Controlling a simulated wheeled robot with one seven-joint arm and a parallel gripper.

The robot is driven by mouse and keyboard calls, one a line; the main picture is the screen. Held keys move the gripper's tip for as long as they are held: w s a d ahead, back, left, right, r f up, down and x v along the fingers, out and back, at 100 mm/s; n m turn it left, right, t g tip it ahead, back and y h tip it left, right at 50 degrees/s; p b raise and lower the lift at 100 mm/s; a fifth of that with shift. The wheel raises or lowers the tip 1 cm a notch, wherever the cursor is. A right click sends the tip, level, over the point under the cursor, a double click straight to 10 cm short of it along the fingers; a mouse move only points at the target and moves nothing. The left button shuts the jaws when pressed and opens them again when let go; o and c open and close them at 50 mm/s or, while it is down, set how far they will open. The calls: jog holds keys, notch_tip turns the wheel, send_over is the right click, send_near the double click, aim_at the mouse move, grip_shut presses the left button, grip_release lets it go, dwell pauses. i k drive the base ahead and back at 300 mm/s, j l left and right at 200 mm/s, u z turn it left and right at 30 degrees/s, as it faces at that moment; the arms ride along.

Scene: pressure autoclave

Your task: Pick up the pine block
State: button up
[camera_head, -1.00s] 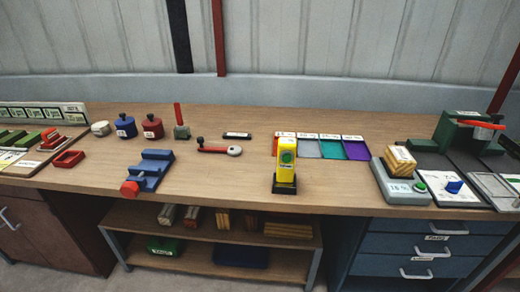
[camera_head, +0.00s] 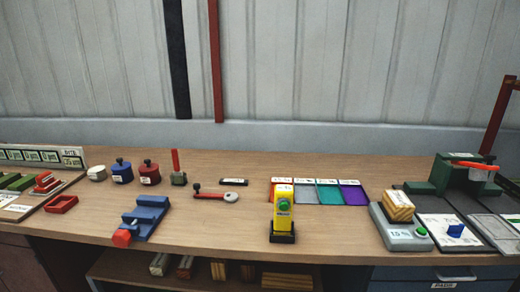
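A striped light-wood block (camera_head: 398,206), which looks like the pine block, sits on a grey device (camera_head: 402,236) with a green knob at the right of the workbench (camera_head: 340,248). More wooden pieces lie on the shelf under the bench: a short pale one (camera_head: 160,263), short brown ones (camera_head: 218,271) and a wider striped one (camera_head: 287,281), partly cut off by the picture's lower edge. I cannot read any label naming the wood. My gripper is not in view.
A yellow meter (camera_head: 283,210) stands on a black base near the front middle. A blue vise (camera_head: 145,217) with a red knob is at left. Coloured trays (camera_head: 329,195) lie behind the meter. A green machine (camera_head: 455,175) stands at right. Bare bench separates vise and meter.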

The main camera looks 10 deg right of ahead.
aim_at(399, 208)
jog(key=i+j+z, duration=0.45)
jog(key=j+z, duration=0.25)
jog(key=i+j+z, duration=0.2)
jog(key=z, duration=0.15)
jog(key=j, duration=0.1)
